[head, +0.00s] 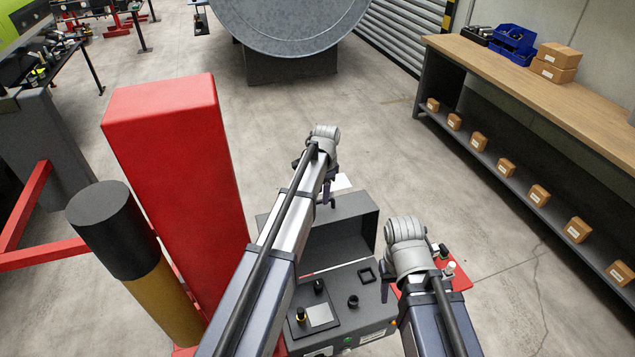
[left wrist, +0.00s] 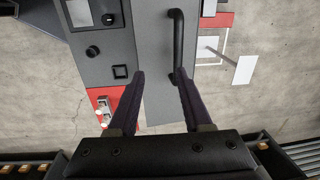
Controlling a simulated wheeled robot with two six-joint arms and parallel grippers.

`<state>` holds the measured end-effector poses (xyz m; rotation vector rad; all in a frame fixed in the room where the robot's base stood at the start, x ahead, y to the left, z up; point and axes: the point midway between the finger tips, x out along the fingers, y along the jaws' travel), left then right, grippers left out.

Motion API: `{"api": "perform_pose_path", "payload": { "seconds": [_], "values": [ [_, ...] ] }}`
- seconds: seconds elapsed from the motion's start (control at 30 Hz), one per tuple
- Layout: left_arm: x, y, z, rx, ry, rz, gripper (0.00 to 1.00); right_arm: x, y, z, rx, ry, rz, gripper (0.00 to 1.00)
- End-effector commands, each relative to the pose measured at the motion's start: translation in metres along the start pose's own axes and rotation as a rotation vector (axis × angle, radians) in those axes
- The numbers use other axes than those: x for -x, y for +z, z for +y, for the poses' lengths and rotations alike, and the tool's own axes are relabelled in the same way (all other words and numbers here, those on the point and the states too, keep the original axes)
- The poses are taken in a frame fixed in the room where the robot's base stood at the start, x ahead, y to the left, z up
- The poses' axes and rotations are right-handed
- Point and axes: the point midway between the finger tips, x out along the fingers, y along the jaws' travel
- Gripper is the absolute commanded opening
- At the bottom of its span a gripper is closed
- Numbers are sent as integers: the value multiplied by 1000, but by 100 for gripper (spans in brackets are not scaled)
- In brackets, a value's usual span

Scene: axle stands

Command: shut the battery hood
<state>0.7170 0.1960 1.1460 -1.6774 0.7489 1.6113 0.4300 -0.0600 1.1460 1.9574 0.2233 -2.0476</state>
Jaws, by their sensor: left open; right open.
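The battery hood (head: 345,232) is a dark grey lid standing open at the back of the grey battery box (head: 378,318). In the left wrist view the hood is a flat grey panel (left wrist: 153,40) with a black bar handle (left wrist: 177,42). My left gripper (head: 327,192) is beyond the hood's upper edge, partly hidden by its own arm. In the wrist view its fingers (left wrist: 158,78) are open and empty, with the handle's near end by the right fingertip; contact cannot be told. My right gripper (head: 390,290) is at the box's right side, its fingers mostly hidden.
Black terminals and a pale plate (head: 319,314) are on the box top. A red base (head: 458,275) with small fittings shows at right. A tall red post (head: 180,150) and a black-and-yellow bollard (head: 115,230) stand at left. A workbench (head: 510,75) is at right; floor between is clear.

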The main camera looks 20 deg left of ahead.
Motion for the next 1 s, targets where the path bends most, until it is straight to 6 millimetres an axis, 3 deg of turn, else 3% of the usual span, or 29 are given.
{"api": "perform_pose_path", "payload": {
  "seconds": [0.03, 0.13, 0.47, 0.67, 1.0],
  "values": [
    [12, -1, -15, -15, -2, 3, 50, 13, 1, 1, 0, 0, 0, 50],
    [16, 2, -27, -41, -6, 6, 50, 18, 1, 2, -1, 0, 0, 50],
    [12, 3, -31, -53, -7, 7, 50, 14, 1, 1, -1, 0, 0, 50],
    [-2, 3, -30, -53, -7, 7, 50, 0, 0, 0, -2, 0, 0, 50],
    [-45, 3, -30, -52, -7, 7, 50, -42, -3, -4, -6, 0, 2, 50]
  ]
}}
